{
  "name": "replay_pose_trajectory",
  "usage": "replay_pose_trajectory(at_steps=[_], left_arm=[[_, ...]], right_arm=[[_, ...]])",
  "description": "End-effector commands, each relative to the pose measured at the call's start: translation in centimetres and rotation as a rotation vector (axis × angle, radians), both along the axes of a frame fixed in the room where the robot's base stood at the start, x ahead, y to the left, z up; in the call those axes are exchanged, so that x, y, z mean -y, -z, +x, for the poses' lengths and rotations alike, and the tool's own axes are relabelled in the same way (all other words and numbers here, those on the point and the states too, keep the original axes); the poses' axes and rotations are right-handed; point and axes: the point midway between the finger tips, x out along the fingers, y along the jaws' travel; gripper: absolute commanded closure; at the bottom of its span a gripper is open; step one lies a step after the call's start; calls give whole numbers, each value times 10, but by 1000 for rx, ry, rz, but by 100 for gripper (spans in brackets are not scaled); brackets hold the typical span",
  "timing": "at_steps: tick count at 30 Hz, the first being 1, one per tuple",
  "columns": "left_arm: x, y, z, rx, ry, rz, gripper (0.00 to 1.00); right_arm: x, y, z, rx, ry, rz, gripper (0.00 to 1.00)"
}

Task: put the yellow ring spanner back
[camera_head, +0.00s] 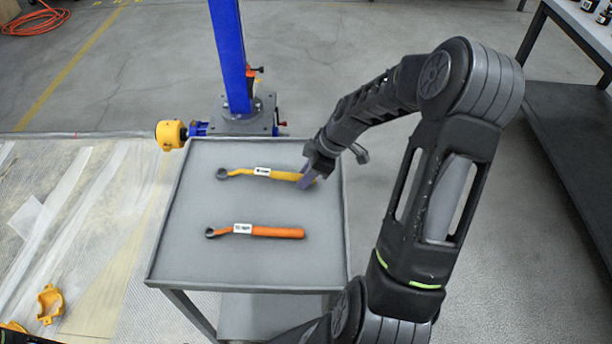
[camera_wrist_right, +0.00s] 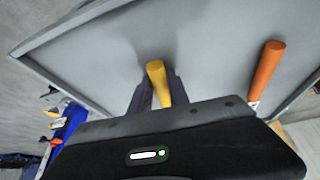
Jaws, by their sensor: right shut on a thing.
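The yellow ring spanner (camera_head: 275,174) is at the upper part of the grey tray table, with its dark ring end to the left and a white label on its shank. My right gripper (camera_head: 309,177) is shut on its handle near the right end. In the right wrist view the yellow handle (camera_wrist_right: 158,82) shows between the fingers. I cannot tell whether the spanner touches the tray or is slightly above it. My left gripper is not in view.
An orange ring spanner (camera_head: 270,232) lies on the grey tray table (camera_head: 190,262), nearer the front. A blue screw jack column (camera_head: 229,60) with a yellow knob (camera_head: 170,135) stands behind the table. A dark bench (camera_head: 570,120) is at the right.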

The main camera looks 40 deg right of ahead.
Motion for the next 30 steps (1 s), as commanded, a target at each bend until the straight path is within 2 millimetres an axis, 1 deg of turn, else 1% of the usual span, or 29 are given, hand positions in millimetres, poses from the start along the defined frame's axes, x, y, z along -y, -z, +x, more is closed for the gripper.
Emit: replay_pose_trajectory(at_steps=[1, 10, 11, 19, 26, 30], left_arm=[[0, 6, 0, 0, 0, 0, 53], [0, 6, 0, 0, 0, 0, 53], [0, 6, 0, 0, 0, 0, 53], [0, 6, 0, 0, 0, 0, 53], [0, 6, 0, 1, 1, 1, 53], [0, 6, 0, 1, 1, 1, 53]], right_arm=[[-2, 20, -9, -24, 2, 7, 100], [-2, 20, -9, -24, 1, 8, 100], [-2, 20, -9, -24, 2, 7, 76], [-2, 20, -9, -25, 3, 8, 54], [-2, 21, -10, -27, 3, 9, 53], [-1, 16, -11, -25, 3, 8, 53]])
